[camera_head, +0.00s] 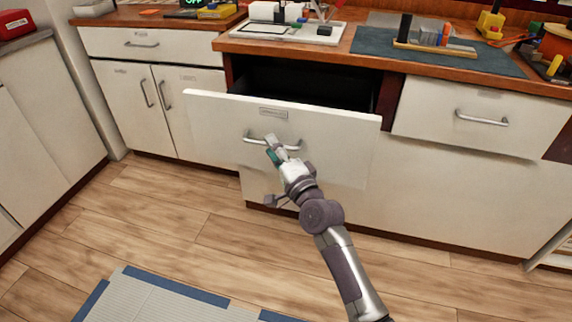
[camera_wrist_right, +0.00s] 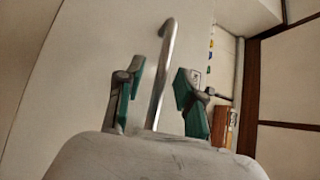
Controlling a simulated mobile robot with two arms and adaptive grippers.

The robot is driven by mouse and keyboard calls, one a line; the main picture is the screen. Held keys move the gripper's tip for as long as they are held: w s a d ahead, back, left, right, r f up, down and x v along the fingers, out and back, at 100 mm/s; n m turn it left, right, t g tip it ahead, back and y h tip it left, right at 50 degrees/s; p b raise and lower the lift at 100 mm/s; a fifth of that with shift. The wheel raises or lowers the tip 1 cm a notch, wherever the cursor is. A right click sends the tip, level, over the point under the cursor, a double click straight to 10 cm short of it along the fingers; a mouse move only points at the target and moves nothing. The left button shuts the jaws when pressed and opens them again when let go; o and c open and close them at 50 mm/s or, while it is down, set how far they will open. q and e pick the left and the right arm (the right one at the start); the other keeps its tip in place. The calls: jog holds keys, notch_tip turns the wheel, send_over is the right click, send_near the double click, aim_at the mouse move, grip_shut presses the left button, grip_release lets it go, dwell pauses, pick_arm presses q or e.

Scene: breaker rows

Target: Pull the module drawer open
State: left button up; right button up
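The module drawer (camera_head: 335,135) stands pulled out from the cabinet in the head view, with its dark inside showing behind the white front. Its metal bar handle (camera_head: 252,138) is on the front, below a small label plate. My right gripper (camera_head: 273,148) is at the handle. In the right wrist view the handle (camera_wrist_right: 168,55) runs between the two green-padded fingers of my right gripper (camera_wrist_right: 158,88). Gaps show on both sides of the bar, so the gripper is open around it, not clamped. My left gripper is not in view.
A closed drawer (camera_head: 470,120) is to the right, and a cabinet with two doors (camera_head: 150,110) to the left. The wooden counter above holds a dark mat (camera_head: 375,42), a white tray (camera_head: 300,33) and modules.

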jog(key=v, duration=1)
jog(key=shift+s, duration=0.2)
jog(key=shift+d, duration=0.1)
